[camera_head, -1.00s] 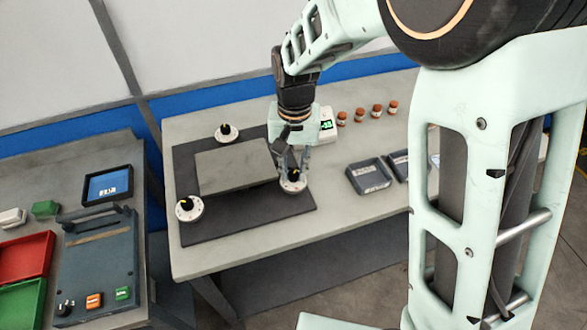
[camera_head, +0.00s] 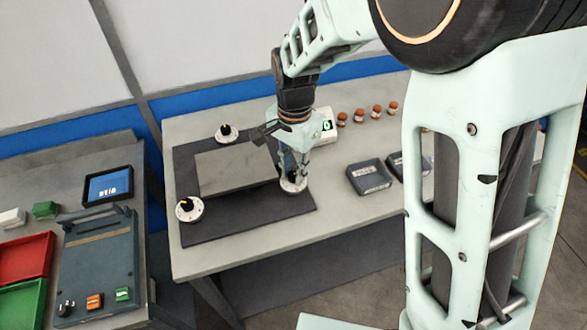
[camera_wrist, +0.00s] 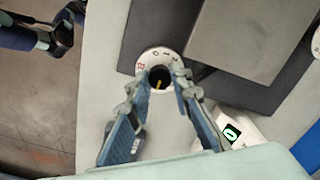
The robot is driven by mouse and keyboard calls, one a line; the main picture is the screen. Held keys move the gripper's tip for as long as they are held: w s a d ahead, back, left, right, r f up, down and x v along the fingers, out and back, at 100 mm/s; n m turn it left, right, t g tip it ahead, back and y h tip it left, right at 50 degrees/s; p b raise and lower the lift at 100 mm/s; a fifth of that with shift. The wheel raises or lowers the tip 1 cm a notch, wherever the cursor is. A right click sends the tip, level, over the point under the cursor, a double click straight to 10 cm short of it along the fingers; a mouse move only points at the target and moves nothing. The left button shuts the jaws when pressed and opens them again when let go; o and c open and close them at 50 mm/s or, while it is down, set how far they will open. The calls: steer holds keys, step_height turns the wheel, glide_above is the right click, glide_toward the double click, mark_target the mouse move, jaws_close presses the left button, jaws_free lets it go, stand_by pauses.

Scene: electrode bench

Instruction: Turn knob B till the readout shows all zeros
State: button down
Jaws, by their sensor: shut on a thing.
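Knob B is a black knob (camera_wrist: 160,77) with a yellow pointer on a round white dial (camera_head: 294,188) marked with digits and a red letter that looks like B. It sits at the right side of the dark mat (camera_head: 240,215). My gripper (camera_head: 292,173) points down over it, and its fingers are shut on the knob from both sides in the wrist view (camera_wrist: 161,88). The readout (camera_wrist: 231,133) is a small white box with a green-lit screen. It shows a 0 in the wrist view and also stands behind my gripper in the head view (camera_head: 327,126).
Two other dials with black knobs stand at the mat's back (camera_head: 226,133) and left front (camera_head: 188,208). A flat grey block (camera_head: 235,168) lies between them. Several orange-capped bottles (camera_head: 376,111) and dark trays (camera_head: 368,177) are on the right. A second bench (camera_head: 95,225) is at left.

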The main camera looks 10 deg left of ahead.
mark_target(294, 175)
stand_by(0.4)
steer(key=c, duration=1.7)
jaws_free()
steer(key=shift+c, duration=0.2)
step_height(294, 175, up, 12)
steer(key=shift+d+r, duration=0.1)
